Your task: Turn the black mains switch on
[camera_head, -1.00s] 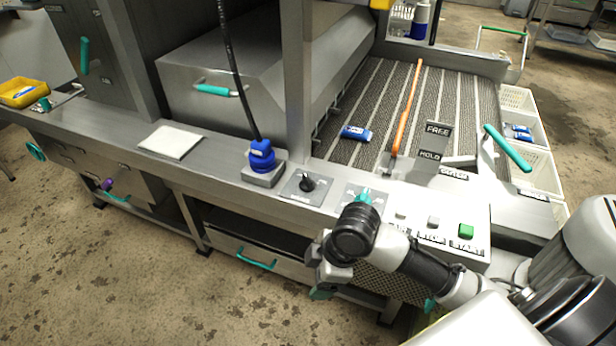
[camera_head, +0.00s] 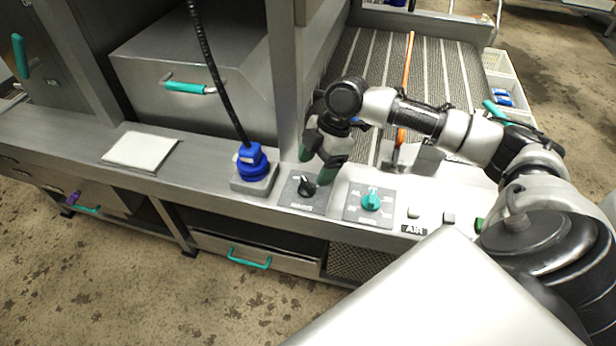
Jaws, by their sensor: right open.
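The black mains switch (camera_head: 306,187) is a rotary knob on a square grey plate with a label, set on the metal ledge. My right gripper (camera_head: 314,171) is open, with its dark green-tipped fingers just above and around the knob's far side. One fingertip is left of the knob and the other right of it. I cannot tell whether they touch the knob. My left gripper is not in view.
A blue plug (camera_head: 251,160) with a black cable stands left of the switch. A teal knob (camera_head: 371,199) is close on the right, then several push buttons. A white pad (camera_head: 140,151) lies farther left. A metal post (camera_head: 283,80) rises behind.

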